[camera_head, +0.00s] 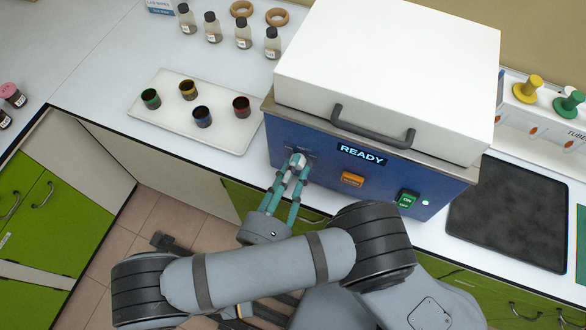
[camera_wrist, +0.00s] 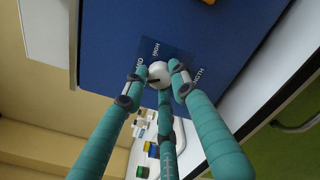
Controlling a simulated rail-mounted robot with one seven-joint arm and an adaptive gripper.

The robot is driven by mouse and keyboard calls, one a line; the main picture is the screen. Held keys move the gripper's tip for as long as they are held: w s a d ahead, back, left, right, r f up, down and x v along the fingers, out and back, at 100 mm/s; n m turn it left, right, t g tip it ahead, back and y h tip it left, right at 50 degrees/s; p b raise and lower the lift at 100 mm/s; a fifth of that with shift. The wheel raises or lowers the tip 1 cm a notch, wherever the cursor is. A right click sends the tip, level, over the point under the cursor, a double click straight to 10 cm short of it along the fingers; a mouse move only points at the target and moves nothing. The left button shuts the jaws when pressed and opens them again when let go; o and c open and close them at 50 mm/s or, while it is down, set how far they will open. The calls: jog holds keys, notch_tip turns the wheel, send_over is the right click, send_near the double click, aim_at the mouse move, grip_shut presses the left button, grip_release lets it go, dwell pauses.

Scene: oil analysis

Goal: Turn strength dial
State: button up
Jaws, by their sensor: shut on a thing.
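The strength dial (camera_wrist: 158,73) is a light round knob with a dark mark on a labelled plate on the blue front of the machine. In the wrist view, words such as "HIGH" show beside it, partly covered. My gripper (camera_wrist: 157,82) has teal fingers with dark joints, and they are closed around the knob. In the head view, my gripper (camera_head: 293,170) reaches the left part of the machine's (camera_head: 390,45) front panel and mostly hides the dial. The display (camera_head: 361,153) reads "READY".
An orange button (camera_head: 352,179) and a lit green on/off switch (camera_head: 407,199) sit right of the dial. The white lid has a dark handle (camera_head: 372,130). A tray (camera_head: 228,139) with small coloured cups stands left. A dark mat (camera_head: 508,212) lies right.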

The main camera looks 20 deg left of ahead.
jog(key=n, duration=0.5)
jog(key=shift+n, duration=0.3)
dwell(0.4)
jog(key=o, duration=1.2)
jog(key=shift+c, duration=0.2)
jog(key=shift+s, duration=0.1)
jog(key=s, duration=1.1)
jog(key=shift+s+d, duration=0.25)
jog(key=shift+s, duration=0.15)
